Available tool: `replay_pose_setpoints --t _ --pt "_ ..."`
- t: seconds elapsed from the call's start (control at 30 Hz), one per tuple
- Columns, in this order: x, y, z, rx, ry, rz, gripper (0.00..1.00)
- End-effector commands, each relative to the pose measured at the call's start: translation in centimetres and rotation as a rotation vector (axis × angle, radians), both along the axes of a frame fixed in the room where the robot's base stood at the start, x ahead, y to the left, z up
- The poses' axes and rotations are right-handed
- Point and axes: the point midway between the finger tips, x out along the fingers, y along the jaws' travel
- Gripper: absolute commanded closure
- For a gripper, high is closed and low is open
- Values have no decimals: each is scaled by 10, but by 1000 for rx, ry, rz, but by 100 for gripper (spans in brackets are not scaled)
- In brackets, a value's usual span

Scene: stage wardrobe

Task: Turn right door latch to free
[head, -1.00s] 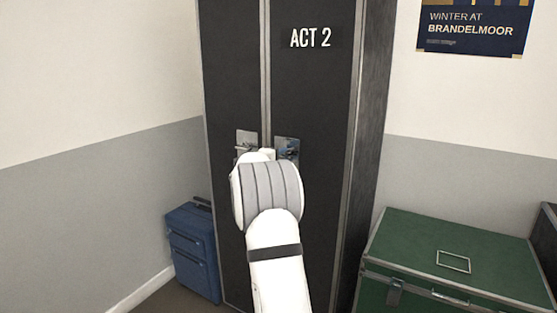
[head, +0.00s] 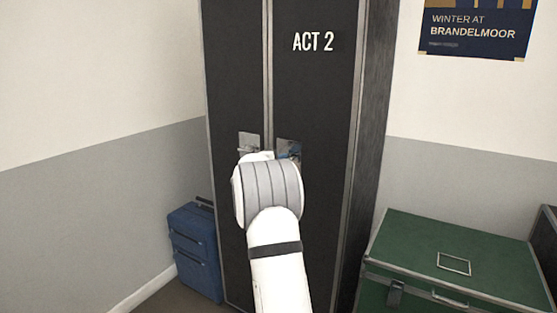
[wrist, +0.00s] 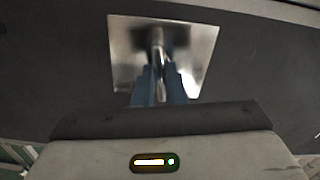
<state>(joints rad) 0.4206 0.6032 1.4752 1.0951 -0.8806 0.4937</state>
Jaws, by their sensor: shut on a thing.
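The tall black wardrobe case (head: 312,100) marked ACT 2 has two doors, each with a metal latch plate. The right door latch plate (head: 284,146) is partly hidden behind my white arm; it also shows close up in the wrist view (wrist: 196,50). My gripper (wrist: 160,78) has its blue fingers shut on the latch handle (wrist: 157,38), one finger on each side. The handle runs roughly up and down in the wrist picture. In the head view my wrist covers most of the gripper. The left door latch (head: 249,142) shows beside it, untouched.
A blue suitcase (head: 195,250) stands at the lower left against the wall. A green trunk (head: 430,240) stands at the right, with a dark case (head: 546,240) beyond it. Both wardrobe doors look closed.

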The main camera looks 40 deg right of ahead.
Motion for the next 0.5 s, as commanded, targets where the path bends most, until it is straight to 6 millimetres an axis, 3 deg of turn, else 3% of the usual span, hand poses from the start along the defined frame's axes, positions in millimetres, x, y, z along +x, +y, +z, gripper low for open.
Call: replay_pose_setpoints --t 0.5 --pt "-4 -5 6 -186 446 -12 100"
